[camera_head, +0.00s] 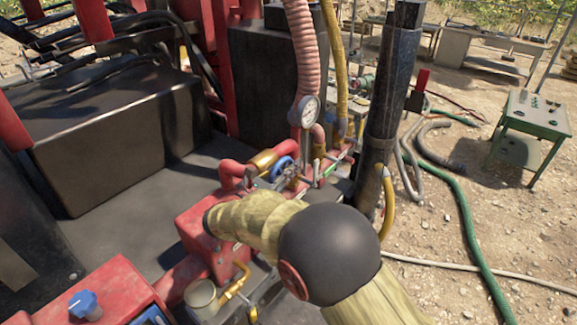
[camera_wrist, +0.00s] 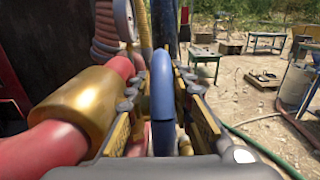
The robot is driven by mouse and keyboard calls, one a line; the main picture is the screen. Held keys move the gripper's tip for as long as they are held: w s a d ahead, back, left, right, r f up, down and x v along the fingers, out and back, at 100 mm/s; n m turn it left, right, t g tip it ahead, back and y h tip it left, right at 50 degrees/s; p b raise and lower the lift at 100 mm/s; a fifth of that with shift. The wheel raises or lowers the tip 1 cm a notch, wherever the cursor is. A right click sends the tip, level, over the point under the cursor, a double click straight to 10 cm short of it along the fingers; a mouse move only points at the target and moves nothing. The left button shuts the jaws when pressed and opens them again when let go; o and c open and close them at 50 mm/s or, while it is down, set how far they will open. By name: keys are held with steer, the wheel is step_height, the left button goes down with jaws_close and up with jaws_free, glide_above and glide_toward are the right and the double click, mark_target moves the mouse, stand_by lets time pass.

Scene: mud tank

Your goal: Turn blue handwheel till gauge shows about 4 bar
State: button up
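The blue handwheel (camera_head: 281,168) sits on the red pipework in the head view, partly hidden by my gripper. In the wrist view the handwheel (camera_wrist: 163,100) stands edge-on between the two fingers of my gripper (camera_wrist: 162,84). The fingers lie on either side of its rim, with narrow gaps visible, so my gripper looks open around it. The round white-faced gauge (camera_head: 308,111) is above and behind the handwheel; its needle is too small to read. In the wrist view the gauge (camera_wrist: 124,20) shows only at a steep angle at the top left.
A brass-coloured cylinder (camera_wrist: 75,103) on a red pipe lies close left of my gripper. A ribbed pink hose (camera_head: 304,45) and a dark post (camera_head: 388,90) rise behind. A separate blue knob (camera_head: 85,304) is at lower left. Open ground with hoses lies to the right.

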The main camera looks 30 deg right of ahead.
steer(key=shift+c, duration=0.2)
jaws_close()
steer(key=shift+y+p, duration=0.3)
steer(key=shift+p, duration=0.25)
steer(key=g+y+p, duration=0.1)
steer(key=y+p, duration=0.1)
steer(key=p, duration=0.2)
steer(key=shift+f+y, duration=0.1)
steer(key=shift+y, duration=0.2)
steer(key=y+p, duration=0.1)
steer(key=p, duration=0.1)
steer(key=f+g+y+p, duration=0.1)
steer(key=y+p, duration=0.1)
steer(key=p, duration=0.1)
steer(key=shift+a+p, duration=0.15)
steer(key=shift+p, duration=0.2)
steer(key=y+p, duration=0.1)
steer(key=f+g+y+p, duration=0.1)
steer(key=shift+s+a+y, duration=0.1)
steer(key=shift+a+y, duration=0.05)
steer(key=shift+y, duration=0.25)
steer(key=shift+a+f+g+y, duration=0.15)
steer(key=shift+f+g+y, duration=0.1)
steer(key=shift+y, duration=0.3)
steer(key=shift+a+f+g+y, duration=0.15)
steer(key=shift+g+y, duration=0.1)
steer(key=shift+y, duration=0.3)
